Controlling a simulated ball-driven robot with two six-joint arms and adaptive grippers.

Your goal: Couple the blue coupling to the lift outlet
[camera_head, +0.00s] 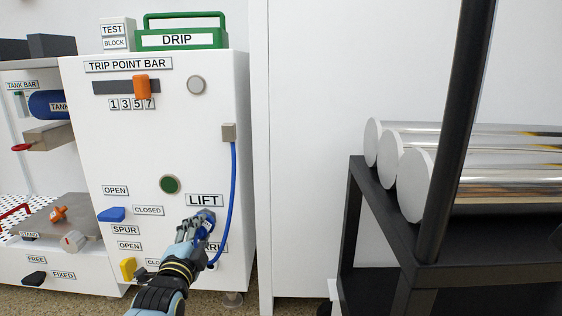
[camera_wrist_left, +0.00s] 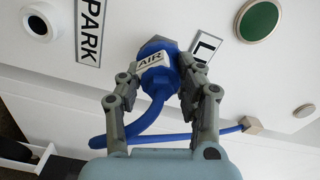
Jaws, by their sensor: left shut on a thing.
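The blue coupling (camera_wrist_left: 160,82), tagged AIR, is between the fingers of my left gripper (camera_wrist_left: 152,88) in the left wrist view. In the head view my left gripper (camera_head: 194,228) is shut on it, close to the white panel just below the LIFT label (camera_head: 204,200). The LIFT label also shows partly in the left wrist view (camera_wrist_left: 206,46), right behind the coupling. The lift outlet itself is hidden by the coupling and fingers, so I cannot tell whether the two are touching or joined. My right gripper is not in view.
A blue hose (camera_head: 234,180) runs from a beige block (camera_head: 229,132) down to the coupling. A blue lever (camera_head: 112,214) and a yellow lever (camera_head: 128,268) sit left of my gripper. A black cart (camera_head: 400,225) with silver rolls stands at the right.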

